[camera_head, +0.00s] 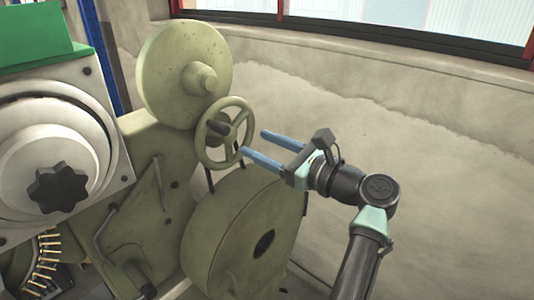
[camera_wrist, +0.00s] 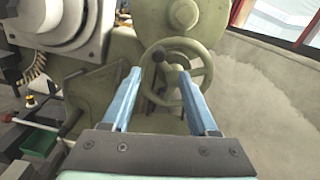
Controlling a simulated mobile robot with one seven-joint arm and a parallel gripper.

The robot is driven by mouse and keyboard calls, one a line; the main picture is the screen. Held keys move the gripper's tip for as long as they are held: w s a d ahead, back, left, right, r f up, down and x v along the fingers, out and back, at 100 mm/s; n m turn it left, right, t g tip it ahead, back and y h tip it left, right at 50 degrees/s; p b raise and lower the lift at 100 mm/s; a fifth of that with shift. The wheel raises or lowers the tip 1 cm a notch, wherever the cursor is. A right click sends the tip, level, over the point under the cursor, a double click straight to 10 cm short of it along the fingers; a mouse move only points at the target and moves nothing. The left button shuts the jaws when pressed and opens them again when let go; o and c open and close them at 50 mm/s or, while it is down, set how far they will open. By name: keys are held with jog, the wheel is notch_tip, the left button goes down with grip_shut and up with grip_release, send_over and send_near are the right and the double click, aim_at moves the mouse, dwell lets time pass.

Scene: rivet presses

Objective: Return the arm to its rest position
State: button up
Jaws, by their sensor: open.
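My gripper (camera_head: 253,146) is open, with two blue fingers pointing left toward the olive-green press in the head view. In the wrist view my gripper (camera_wrist: 160,82) has its fingers spread apart with nothing between them. A spoked handwheel (camera_head: 224,133) with a dark knob is just beyond the fingertips. In the wrist view the handwheel (camera_wrist: 205,72) shows past and between the fingers. I cannot tell whether any finger touches the wheel. My arm (camera_head: 365,245) comes up from the lower right.
The press has a large upper disc (camera_head: 185,75) and a lower drum (camera_head: 245,240). A grey machine with a black star knob (camera_head: 58,188) stands at the left. A green box (camera_wrist: 38,142) lies low at the left. A bare wall (camera_head: 430,140) is behind; space before it looks clear.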

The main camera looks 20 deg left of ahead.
jog(key=shift+s+d, duration=0.2)
jog(key=shift+d, duration=0.25)
jog(key=d+r+n+t+h+b, duration=0.2)
jog(key=d+r+n+t+h, duration=0.6)
jog(key=d+r+n+t, duration=0.25)
jog(key=s+d+r+n+t+h, duration=0.4)
jog(key=s+r+t, duration=0.1)
jog(key=s+r, duration=0.4)
jog(key=s+d+r+n+t+h, duration=0.3)
jog(key=s+r+n+t+h, duration=0.2)
jog(key=s+r, duration=0.4)
jog(key=s+t, duration=0.1)
jog(key=s, duration=0.1)
jog(key=shift+s+d+b, duration=0.35)
